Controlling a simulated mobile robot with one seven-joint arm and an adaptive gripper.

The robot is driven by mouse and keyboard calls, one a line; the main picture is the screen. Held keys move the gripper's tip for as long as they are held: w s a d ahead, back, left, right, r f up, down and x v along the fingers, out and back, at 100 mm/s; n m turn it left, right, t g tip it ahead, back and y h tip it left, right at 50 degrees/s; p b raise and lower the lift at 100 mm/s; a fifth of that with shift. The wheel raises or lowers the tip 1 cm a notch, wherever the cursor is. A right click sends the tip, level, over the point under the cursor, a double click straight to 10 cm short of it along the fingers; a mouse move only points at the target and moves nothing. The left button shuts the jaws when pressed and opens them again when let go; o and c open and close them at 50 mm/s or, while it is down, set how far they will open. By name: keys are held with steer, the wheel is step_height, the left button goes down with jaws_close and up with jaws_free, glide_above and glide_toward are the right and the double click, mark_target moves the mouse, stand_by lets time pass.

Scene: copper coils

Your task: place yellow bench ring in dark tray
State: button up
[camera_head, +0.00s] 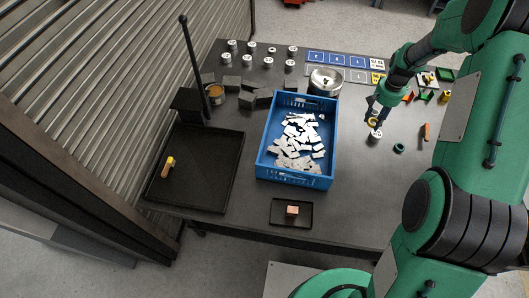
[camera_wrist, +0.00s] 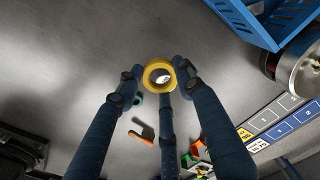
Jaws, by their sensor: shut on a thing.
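My gripper (camera_head: 374,112) is over the right part of the table, right of the blue crate. In the wrist view its fingers are closed around a yellow ring (camera_wrist: 149,68). The ring (camera_head: 373,122) shows small under the fingers in the head view, just above a white-topped can (camera_head: 375,137); whether they touch is unclear. Something pale shows through the ring's hole. Two dark trays are in view: a large one (camera_head: 215,185) at the left holding a yellow and orange piece (camera_head: 168,166), and a small one (camera_head: 279,217) at the front holding a pinkish block (camera_head: 292,211).
The blue crate (camera_head: 263,150) full of white pieces stands between my gripper and the large tray. A black post (camera_head: 196,65) rises behind that tray. A metal pot (camera_head: 325,82), grey blocks and several cans stand behind. A teal ring (camera_head: 399,148) lies beside the white-topped can.

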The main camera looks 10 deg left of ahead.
steer(key=s+a+n, duration=0.3)
steer(key=s+a, duration=0.2)
steer(key=a, duration=0.8)
steer(key=s+a+n, duration=0.2)
steer(key=s+a, duration=0.3)
steer(key=a, duration=0.9)
steer(key=s+a+n, duration=0.3)
steer(key=s+a, duration=0.1)
steer(key=a, duration=0.9)
steer(key=s+a+n+b, duration=0.1)
steer(key=s+a+n, duration=0.2)
steer(key=s+a, duration=0.8)
steer(key=s+a+n, duration=0.3)
steer(key=s+a, duration=0.4)
steer(key=s, duration=0.8)
steer(key=f, duration=1.1)
steer(key=shift+w+a+f, duration=0.1)
steer(key=shift+w+a, duration=0.05)
steer(key=shift+w, duration=0.2)
steer(key=w+a, duration=0.3)
steer(key=a, duration=0.1)
steer(key=w+a+f, duration=0.1)
steer(key=w+a, duration=0.2)
steer(key=a, duration=0.1)
steer(key=w+a, duration=0.4)
steer(key=shift+a+f+b, duration=0.2)
steer(key=shift+a+b, duration=0.1)
steer(key=shift+b, duration=0.05)
